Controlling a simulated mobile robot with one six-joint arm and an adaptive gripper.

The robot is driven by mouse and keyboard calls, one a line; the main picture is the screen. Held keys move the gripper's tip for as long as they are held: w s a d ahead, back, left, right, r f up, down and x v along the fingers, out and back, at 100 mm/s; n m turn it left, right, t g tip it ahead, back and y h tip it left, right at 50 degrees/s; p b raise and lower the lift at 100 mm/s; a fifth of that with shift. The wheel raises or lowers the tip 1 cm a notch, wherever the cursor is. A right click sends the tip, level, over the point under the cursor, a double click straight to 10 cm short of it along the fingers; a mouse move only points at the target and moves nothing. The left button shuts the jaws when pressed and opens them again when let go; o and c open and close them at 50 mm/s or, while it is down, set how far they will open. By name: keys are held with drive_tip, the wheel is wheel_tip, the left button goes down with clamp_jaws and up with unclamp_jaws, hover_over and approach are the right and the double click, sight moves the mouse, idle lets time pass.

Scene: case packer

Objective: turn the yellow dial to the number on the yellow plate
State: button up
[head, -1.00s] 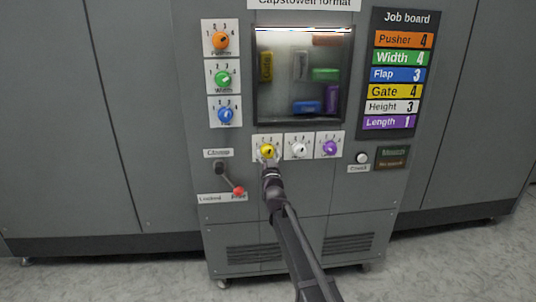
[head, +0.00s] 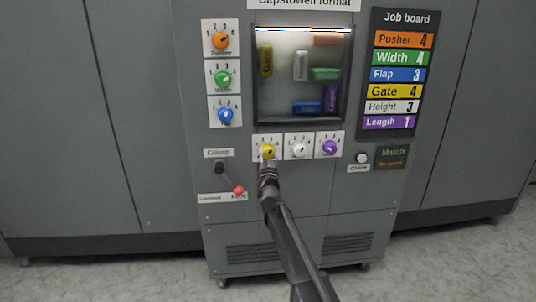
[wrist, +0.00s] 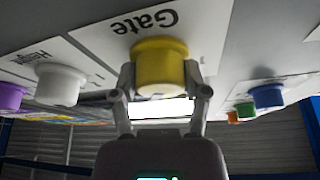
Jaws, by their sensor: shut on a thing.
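The yellow dial (head: 268,152) sits on a white plate marked Gate below the window of the grey cabinet. My gripper (wrist: 159,85) is shut on the yellow dial, with one finger on each side of it in the wrist view. The wrist view shows the Gate plate upside down, so the camera is rolled over. The yellow plate (head: 396,91) on the job board reads Gate 4. The dial's pointer is too small to read for certain, and my gripper partly covers its plate.
A white dial (head: 298,149) and a purple dial (head: 329,148) sit just right of the yellow one. Orange (head: 221,41), green (head: 223,79) and blue (head: 225,116) dials are stacked at upper left. A lever with a red knob (head: 239,190) is at lower left.

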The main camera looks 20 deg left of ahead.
drive_tip(key=m+h, duration=0.1)
drive_tip(key=m, duration=0.1)
drive_tip(key=m+h+p, duration=0.1)
drive_tip(key=m, duration=0.2)
drive_tip(key=m+h, duration=0.1)
drive_tip(key=m, duration=0.1)
drive_tip(key=shift+w+a+r+h, duration=0.15)
drive_tip(key=shift+w+a+h, duration=0.05)
drive_tip(key=shift+w+h, duration=0.1)
drive_tip(key=o, duration=1.2)
drive_tip(key=shift+c, duration=0.2)
drive_tip(key=shift+s, duration=0.1)
drive_tip(key=shift+s+d, duration=0.1)
drive_tip(key=shift+f, duration=0.2)
